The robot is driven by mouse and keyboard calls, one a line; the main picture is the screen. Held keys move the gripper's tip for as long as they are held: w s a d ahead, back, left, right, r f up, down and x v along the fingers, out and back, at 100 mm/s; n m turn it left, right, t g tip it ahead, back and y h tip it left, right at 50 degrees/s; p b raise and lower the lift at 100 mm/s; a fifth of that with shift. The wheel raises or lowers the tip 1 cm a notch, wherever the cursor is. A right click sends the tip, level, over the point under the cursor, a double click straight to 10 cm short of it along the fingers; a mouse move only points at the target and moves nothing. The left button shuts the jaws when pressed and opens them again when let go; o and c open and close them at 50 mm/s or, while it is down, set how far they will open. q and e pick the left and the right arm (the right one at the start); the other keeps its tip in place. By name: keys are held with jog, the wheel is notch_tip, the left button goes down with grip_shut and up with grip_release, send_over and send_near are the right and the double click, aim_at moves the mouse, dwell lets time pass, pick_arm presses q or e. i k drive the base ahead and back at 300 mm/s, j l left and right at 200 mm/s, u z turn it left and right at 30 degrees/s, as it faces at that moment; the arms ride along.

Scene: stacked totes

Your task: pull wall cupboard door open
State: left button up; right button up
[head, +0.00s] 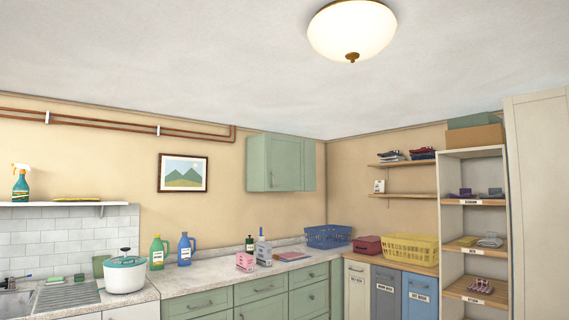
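The green wall cupboard (277,163) hangs on the back wall near the corner, above the counter. Its front doors look shut, with a small vertical handle low on the front. The cupboard is some way off, across the room. Neither my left gripper nor my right gripper shows in the head view. What is inside the cupboard is hidden.
A tall shelf unit (474,153) stands at right. A ceiling lamp (352,27) hangs above. The floor is out of view.

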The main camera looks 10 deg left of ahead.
aim_at(283, 155)
jog(key=i+z, duration=0.15)
jog(key=i, duration=3.7)
